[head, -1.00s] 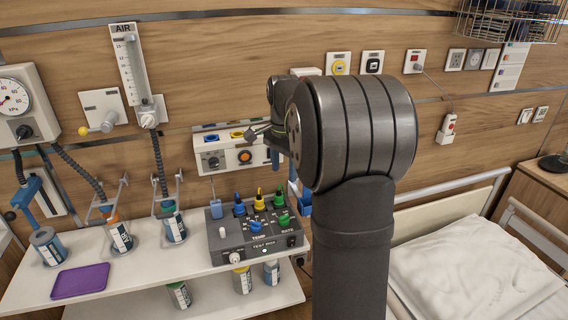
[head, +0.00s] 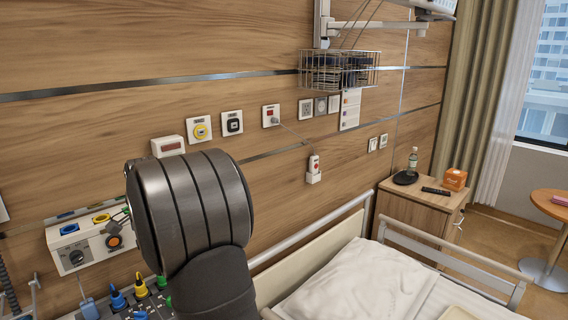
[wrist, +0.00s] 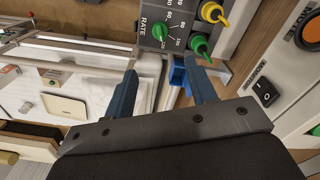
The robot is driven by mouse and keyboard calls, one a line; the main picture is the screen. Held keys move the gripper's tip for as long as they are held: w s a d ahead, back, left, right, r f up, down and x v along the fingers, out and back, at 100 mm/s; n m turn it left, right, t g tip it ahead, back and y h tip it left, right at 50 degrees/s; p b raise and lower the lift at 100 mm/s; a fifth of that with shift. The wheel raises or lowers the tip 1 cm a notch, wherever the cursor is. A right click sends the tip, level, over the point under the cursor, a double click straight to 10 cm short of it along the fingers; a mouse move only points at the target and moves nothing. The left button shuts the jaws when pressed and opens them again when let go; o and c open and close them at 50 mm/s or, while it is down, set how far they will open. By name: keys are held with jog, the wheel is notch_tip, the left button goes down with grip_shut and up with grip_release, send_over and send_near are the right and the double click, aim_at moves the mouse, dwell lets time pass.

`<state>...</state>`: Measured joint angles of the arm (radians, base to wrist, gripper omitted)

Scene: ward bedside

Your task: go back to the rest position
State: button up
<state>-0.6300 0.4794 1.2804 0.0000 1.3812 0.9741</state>
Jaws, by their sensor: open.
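My gripper (wrist: 161,66) shows in the wrist view with its two dark blue-grey fingers apart and nothing held between them. Beyond the fingertips are a blue bracket-like part (wrist: 178,73) and the dark test box (wrist: 160,30) with green and yellow plugs. In the head view my thick dark arm fills the lower left. It hides most of the test box, whose coloured plugs (head: 117,298) show at the bottom edge. The gripper's fingers cannot be made out there.
A wall unit (head: 88,245) with an orange knob is close beside my arm. The bed's pillow (head: 355,282) and rails are at the lower right. A bedside cabinet (head: 415,215) carries a bottle (head: 413,160) and an orange box (head: 455,179). A wire basket (head: 340,70) hangs above.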

notch_tip(320, 180, down, 14)
jog(key=shift+f, duration=0.25)
dwell(0.4)
notch_tip(320, 180, up, 17)
notch_tip(320, 180, down, 18)
jog(key=shift+r, duration=0.25)
jog(key=shift+r+n, duration=0.3)
jog(key=shift+n, duration=0.6)
jog(key=n, duration=1.1)
jog(key=shift+n, duration=0.4)
jog(key=n, duration=0.4)
